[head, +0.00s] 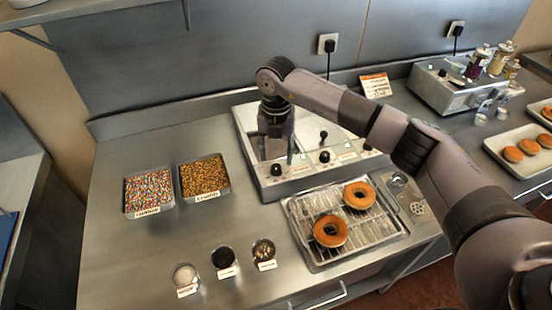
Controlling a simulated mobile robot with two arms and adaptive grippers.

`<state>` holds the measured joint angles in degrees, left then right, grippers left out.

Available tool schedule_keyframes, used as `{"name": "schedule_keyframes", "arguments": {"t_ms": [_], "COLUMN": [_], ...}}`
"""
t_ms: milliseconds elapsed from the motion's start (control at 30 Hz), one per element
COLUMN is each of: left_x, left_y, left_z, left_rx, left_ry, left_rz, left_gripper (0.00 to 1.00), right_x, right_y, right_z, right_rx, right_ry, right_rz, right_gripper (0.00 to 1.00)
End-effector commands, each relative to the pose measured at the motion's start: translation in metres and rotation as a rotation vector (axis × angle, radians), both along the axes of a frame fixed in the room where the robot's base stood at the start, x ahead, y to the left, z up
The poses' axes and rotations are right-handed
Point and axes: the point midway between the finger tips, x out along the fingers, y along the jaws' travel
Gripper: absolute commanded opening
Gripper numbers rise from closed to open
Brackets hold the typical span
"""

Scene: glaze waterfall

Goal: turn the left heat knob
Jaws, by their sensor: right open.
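Another black knob (324,157) sits further right on the strip. My left gripper is not in view.
A wire rack (372,229) with two glazed donuts stands in front of the machine. Two sprinkle trays (150,212) are at the left, with several small bowls (223,258) in front. My right arm crosses above the rack's right side.

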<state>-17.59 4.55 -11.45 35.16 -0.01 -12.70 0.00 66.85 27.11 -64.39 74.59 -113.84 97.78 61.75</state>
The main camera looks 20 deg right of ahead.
Motion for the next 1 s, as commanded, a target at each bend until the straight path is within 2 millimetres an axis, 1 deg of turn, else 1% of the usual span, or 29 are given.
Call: {"name": "schedule_keyframes", "arguments": {"t_ms": [33, 100, 200, 300, 400, 533, 667, 1000], "left_x": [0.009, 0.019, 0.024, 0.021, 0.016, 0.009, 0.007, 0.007], "left_y": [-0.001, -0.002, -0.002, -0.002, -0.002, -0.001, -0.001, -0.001], "left_z": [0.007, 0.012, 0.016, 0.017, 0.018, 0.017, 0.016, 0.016], "left_rx": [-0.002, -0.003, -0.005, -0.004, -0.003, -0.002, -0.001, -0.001], "left_ry": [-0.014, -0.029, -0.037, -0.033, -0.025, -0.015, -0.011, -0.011], "left_rz": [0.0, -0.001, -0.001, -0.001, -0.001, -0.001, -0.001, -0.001], "left_gripper": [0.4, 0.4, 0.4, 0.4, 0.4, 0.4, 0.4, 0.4], "right_x": [-0.001, -0.001, 0.0, 0.0, 0.0, 0.0, 0.0, 0.0], "right_y": [0.0, 0.0, 0.001, 0.001, 0.0, 0.0, 0.0, 0.0], "right_z": [-0.007, -0.019, -0.033, -0.043, -0.048, -0.049, -0.049, -0.049], "right_rx": [0.001, 0.0, 0.002, 0.0, 0.001, 0.001, 0.001, 0.001], "right_ry": [0.005, 0.003, 0.002, 0.001, 0.0, 0.0, 0.0, 0.0], "right_rz": [-0.002, 0.0, 0.0, 0.0, 0.0, 0.0, 0.001, 0.0], "right_gripper": [0.46, 0.46, 0.46, 0.46, 0.46, 0.46, 0.46, 0.24]}}
